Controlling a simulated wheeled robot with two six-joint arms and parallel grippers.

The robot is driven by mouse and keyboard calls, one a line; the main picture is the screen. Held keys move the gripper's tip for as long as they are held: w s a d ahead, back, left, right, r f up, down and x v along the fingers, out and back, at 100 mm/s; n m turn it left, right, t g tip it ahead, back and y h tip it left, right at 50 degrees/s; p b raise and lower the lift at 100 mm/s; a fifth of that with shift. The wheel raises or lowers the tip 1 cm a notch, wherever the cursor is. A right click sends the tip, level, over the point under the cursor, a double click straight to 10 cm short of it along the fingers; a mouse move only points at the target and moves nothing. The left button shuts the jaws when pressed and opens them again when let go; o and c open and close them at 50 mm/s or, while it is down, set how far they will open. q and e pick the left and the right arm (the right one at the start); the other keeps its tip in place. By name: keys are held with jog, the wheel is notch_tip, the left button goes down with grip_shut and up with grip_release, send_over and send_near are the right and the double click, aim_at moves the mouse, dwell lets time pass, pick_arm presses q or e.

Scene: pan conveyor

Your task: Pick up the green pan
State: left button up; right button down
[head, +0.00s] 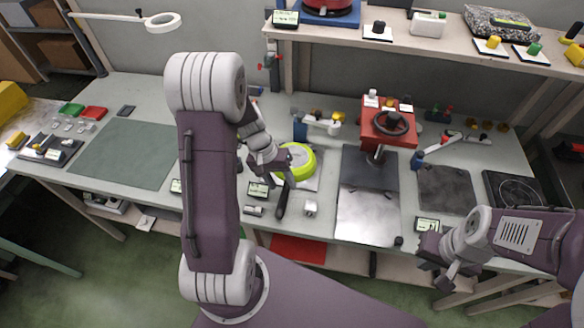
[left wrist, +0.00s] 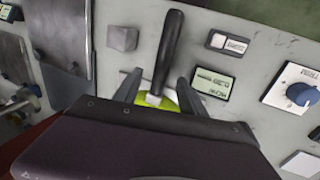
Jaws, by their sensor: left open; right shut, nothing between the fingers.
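The green pan (head: 298,162) sits on the workbench, a bright lime-green round body with a black handle (head: 283,202) pointing toward the bench's front edge. In the left wrist view the black handle (left wrist: 168,50) passes up between my fingers, and a bit of the green rim shows below it. My left gripper (left wrist: 158,88) is open, with one finger on each side of the handle's base; I cannot tell whether they touch it. In the head view my left gripper (head: 284,176) partly covers the pan. My right gripper (head: 440,276) is shut and empty, in front of the bench's front edge.
A small metal cube (head: 311,208) and displays (head: 258,190) stand close to the handle. A dark and silver plate (head: 368,210) and a red press with a handwheel (head: 388,124) are to the right. A grey-green mat (head: 124,152) lies clear at left.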

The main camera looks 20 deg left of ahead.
aim_at(285, 189)
pick_arm(q)
jog(key=x, duration=0.3)
jog(key=shift+f, duration=0.1)
grip_shut()
dwell(1.3)
